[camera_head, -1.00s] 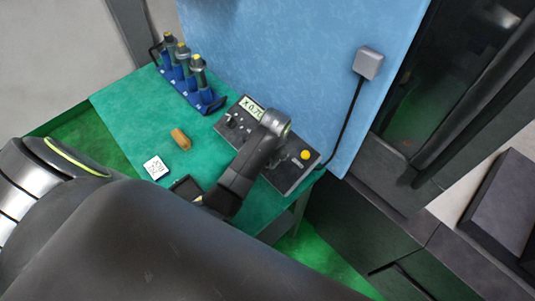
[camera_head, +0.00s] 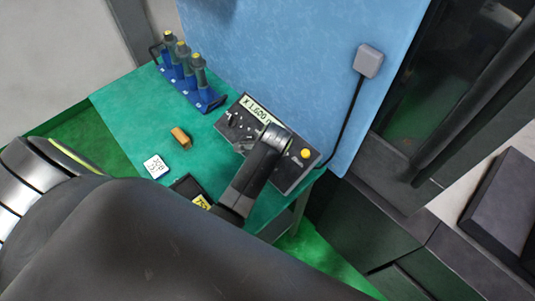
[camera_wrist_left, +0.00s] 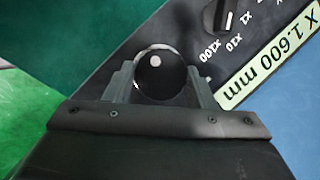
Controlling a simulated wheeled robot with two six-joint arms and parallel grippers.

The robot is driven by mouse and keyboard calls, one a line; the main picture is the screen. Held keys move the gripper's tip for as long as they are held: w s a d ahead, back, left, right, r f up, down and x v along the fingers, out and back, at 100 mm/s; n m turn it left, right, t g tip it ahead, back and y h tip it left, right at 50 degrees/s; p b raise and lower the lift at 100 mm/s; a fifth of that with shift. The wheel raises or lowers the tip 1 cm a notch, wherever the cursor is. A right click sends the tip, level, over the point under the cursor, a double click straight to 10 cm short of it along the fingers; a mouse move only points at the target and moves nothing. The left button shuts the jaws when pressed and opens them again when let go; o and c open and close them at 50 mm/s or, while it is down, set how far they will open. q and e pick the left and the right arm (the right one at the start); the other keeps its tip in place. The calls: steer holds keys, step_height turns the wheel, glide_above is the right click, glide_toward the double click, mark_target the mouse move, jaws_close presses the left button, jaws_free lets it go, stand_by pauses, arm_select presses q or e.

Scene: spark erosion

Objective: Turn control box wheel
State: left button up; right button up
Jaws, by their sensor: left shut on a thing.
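The dark control box (camera_head: 290,177) lies on the green table, and its display (camera_head: 255,107) reads X 1.600 in the head view. In the left wrist view the display (camera_wrist_left: 268,62) reads X 1.600 mm. The black round wheel (camera_wrist_left: 160,72), with a pale dot on it, sits between the fingers of my left gripper (camera_wrist_left: 158,88). The gripper is shut on the wheel, one finger on each side. In the head view my left arm hides the wheel and the fingertips. A selector knob (camera_wrist_left: 223,16) stands beside the X1, X10 and X100 marks. My right gripper is not in view.
A blue rack (camera_head: 206,100) with several tool holders stands at the back left. An orange-brown block (camera_head: 181,138), a white card (camera_head: 156,166) and a dark device (camera_head: 185,186) lie on the table (camera_head: 128,120). A yellow button (camera_head: 305,153) is on the box.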

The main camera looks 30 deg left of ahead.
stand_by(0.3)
arm_select(q)
steer(key=o, duration=1)
